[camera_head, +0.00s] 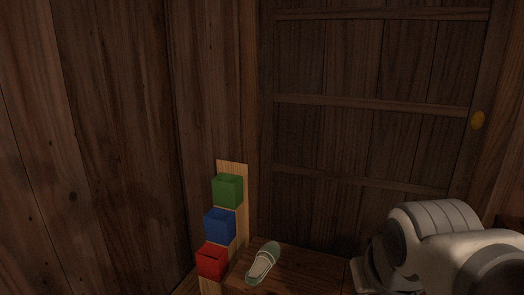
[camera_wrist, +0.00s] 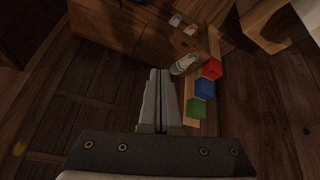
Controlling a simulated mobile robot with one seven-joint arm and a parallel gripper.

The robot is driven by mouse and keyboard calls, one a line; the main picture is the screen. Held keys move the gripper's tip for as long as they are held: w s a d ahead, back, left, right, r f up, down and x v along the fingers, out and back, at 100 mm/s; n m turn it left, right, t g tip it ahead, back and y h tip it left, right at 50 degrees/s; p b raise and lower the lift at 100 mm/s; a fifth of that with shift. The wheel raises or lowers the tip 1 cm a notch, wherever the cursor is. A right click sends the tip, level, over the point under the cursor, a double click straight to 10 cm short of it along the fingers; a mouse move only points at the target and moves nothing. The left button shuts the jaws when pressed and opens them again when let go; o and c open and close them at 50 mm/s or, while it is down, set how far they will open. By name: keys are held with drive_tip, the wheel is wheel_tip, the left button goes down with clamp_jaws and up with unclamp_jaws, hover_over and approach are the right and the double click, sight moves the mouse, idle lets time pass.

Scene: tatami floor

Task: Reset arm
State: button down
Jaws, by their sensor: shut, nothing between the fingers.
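My gripper (camera_wrist: 159,72) shows in the wrist view with its two fingers together and nothing between them. It is apart from the objects around it. My white arm fills the lower right of the head view, where the gripper itself does not show.
A wooden board (camera_head: 242,225) carries a green bin (camera_head: 227,190), a blue bin (camera_head: 219,226) and a red bin (camera_head: 211,262). A pale green slipper (camera_head: 262,263) lies on a wooden surface (camera_head: 310,268) beside it. Dark wooden walls and a door (camera_head: 370,140) stand behind.

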drive_tip(key=s+a+f, duration=0.2)
drive_tip(key=s, duration=0.4)
wheel_tip(320, 180, up, 29)
drive_tip(key=p, duration=2.8)
drive_tip(key=shift+w+d+g+y, duration=0.3)
drive_tip(key=shift+w+g+y, duration=0.1)
